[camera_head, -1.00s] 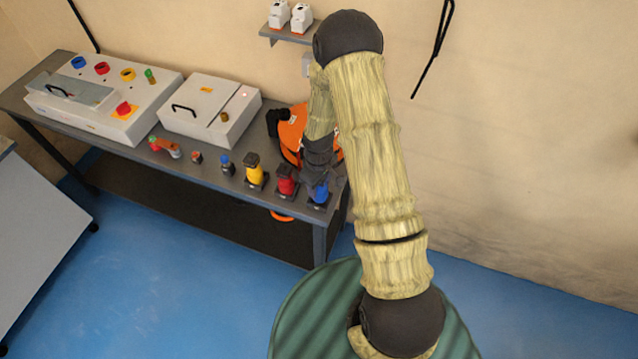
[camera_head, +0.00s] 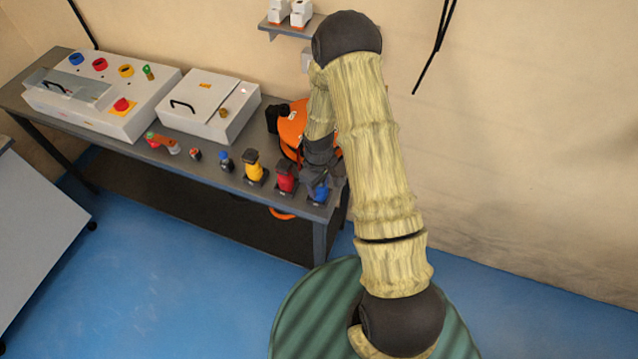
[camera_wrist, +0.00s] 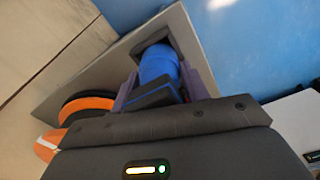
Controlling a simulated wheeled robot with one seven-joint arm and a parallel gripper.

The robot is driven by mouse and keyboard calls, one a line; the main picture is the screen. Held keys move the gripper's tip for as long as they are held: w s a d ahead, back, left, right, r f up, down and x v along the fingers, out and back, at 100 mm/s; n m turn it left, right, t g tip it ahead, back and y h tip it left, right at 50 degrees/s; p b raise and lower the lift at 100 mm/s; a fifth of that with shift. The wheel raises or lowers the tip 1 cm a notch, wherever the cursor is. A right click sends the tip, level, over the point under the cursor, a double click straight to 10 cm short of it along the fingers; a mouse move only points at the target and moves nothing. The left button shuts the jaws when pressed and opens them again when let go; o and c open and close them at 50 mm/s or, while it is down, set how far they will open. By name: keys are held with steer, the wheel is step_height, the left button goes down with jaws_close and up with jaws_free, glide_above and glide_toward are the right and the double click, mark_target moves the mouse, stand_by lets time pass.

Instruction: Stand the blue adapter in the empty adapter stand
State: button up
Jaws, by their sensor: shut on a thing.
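The blue adapter (camera_head: 320,192) is at the right end of the grey bench, at the dark square stand (camera_head: 317,202) there. My gripper (camera_head: 321,184) is over it, with the fingers pointing down. In the wrist view the blue adapter (camera_wrist: 158,66) is between the two fingers of my gripper (camera_wrist: 160,88), and they are shut on it. Its far end meets the dark opening of the stand (camera_wrist: 152,40). I cannot tell how deep it sits. The adapter looks roughly upright.
A red adapter (camera_head: 286,178) and a yellow adapter (camera_head: 253,166) stand in a row to the left. An orange round machine (camera_head: 292,128) is behind my gripper. A grey box (camera_head: 210,105) and a control panel box (camera_head: 105,95) are further left. The bench edge is close on the right.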

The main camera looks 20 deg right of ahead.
steer(key=shift+f, duration=0.1)
steer(key=o, duration=1.2)
steer(key=shift+o, duration=0.2)
step_height(320, 180, up, 18)
steer(key=b, duration=0.3)
steer(key=shift+f, duration=0.25)
steer(key=s+r+m+t, duration=0.1)
steer(key=s+r+m, duration=0.1)
steer(key=s, duration=0.5)
steer(key=s+r+m+t, duration=0.1)
steer(key=s+r+m, duration=0.2)
steer(key=s+m, duration=0.2)
steer(key=shift+s+r+t, duration=0.15)
steer(key=shift+s+t, duration=0.15)
steer(key=shift+s, duration=0.95)
